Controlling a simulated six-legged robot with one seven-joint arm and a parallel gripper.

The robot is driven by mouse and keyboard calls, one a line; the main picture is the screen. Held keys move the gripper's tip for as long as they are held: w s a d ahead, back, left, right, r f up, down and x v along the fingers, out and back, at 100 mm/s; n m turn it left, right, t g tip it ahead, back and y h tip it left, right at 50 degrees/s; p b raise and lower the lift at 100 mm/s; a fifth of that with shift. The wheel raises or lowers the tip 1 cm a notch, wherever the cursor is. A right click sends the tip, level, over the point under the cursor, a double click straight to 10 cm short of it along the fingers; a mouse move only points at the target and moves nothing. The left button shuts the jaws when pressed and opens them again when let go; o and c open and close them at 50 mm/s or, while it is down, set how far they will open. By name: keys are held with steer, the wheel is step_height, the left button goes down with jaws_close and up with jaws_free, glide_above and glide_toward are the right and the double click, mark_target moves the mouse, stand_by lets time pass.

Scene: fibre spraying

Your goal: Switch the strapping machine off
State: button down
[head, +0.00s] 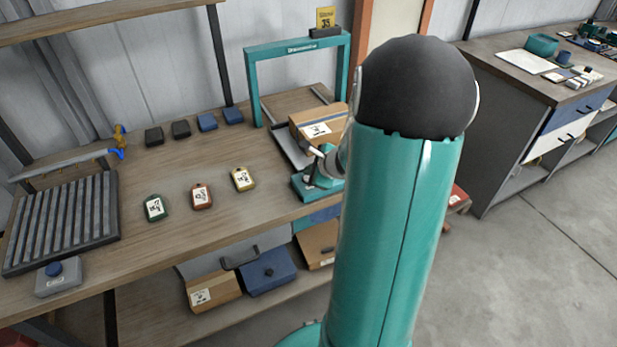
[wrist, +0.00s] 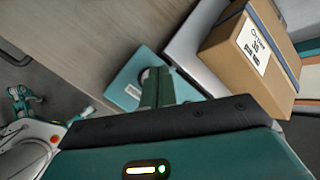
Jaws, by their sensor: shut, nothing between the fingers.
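The strapping machine's teal arch (head: 297,47) stands at the back right of the bench, with a strapped, labelled carton (head: 318,124) at its foot. The carton also shows in the wrist view (wrist: 235,62). A teal control box (head: 304,188) sits at the bench's front edge before the carton; a grey lever-like part shows above it. In the wrist view the box (wrist: 122,88) lies beyond my gripper (wrist: 158,80). The fingers are shut and empty, over the box, in front of a partly hidden round part. I cannot tell whether they touch it, nor the switch's position.
Green, red and yellow tagged pieces (head: 201,196) lie mid-bench. Dark and blue blocks (head: 181,129) stand behind them. A ribbed grey rack (head: 62,222) and a blue-button box (head: 57,278) are at left. Open floor (head: 520,270) lies right.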

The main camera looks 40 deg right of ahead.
steer(key=shift+r, duration=2.95)
